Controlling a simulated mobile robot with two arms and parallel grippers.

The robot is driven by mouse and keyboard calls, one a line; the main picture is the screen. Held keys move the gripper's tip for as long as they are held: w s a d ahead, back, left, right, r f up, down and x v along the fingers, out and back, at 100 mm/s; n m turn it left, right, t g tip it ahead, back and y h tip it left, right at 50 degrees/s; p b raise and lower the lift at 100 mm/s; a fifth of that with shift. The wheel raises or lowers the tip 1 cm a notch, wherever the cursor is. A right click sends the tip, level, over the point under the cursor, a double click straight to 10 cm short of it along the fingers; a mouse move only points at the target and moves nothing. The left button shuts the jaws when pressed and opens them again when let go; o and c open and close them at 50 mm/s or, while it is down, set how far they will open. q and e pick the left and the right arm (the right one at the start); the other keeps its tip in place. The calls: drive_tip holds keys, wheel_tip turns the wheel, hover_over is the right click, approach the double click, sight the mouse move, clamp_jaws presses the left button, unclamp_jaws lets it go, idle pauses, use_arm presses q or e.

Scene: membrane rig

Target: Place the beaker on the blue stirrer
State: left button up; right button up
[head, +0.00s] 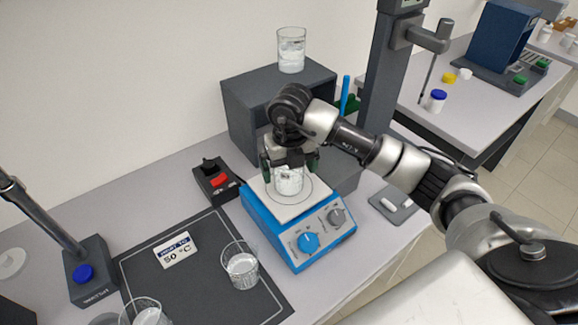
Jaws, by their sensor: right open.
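The blue stirrer (283,245) stands on the bench with its white top plate and two knobs facing front. A glass beaker (289,183) with whitish contents is upright at the middle of the plate and appears to rest on it. My right gripper (289,165) points down over this beaker, with its dark fingers open on either side of the rim. The gripper hides the upper part of the beaker, and I cannot tell whether a finger touches it. My left gripper is not in view.
Another beaker (291,50) stands on a dark grey box (245,105) behind. A beaker (240,266) stands on the dark mat (205,295), and one more shows at the bottom edge. A black device with a red switch (216,180) sits left of the stirrer. A grey column (378,85) rises behind.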

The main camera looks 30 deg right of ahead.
drive_tip(key=shift+r, duration=0.15)
wheel_tip(320, 180, up, 12)
drive_tip(key=b, duration=0.1)
drive_tip(key=shift+b, duration=0.3)
